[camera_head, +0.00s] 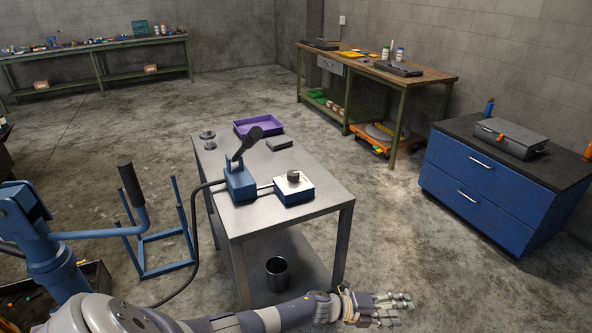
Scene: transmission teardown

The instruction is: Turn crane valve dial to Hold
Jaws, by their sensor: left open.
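A small blue box with a white top (296,192) sits on the metal table (322,201), right of the middle. A pipe joins this box to a blue pump unit (239,184) with a black-gripped lever tilted up. My left gripper (392,309) is open and empty at the bottom of the view. It is in front of the table and lower in the picture, well apart from the dial. My right gripper is not in view.
A purple tray (258,126) and a dark flat block (279,144) lie at the table's far side. A black hose (195,246) hangs left of the table. A blue crane-like arm (98,233) stands at left. A blue drawer cabinet (482,187) is at right, with clear floor between.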

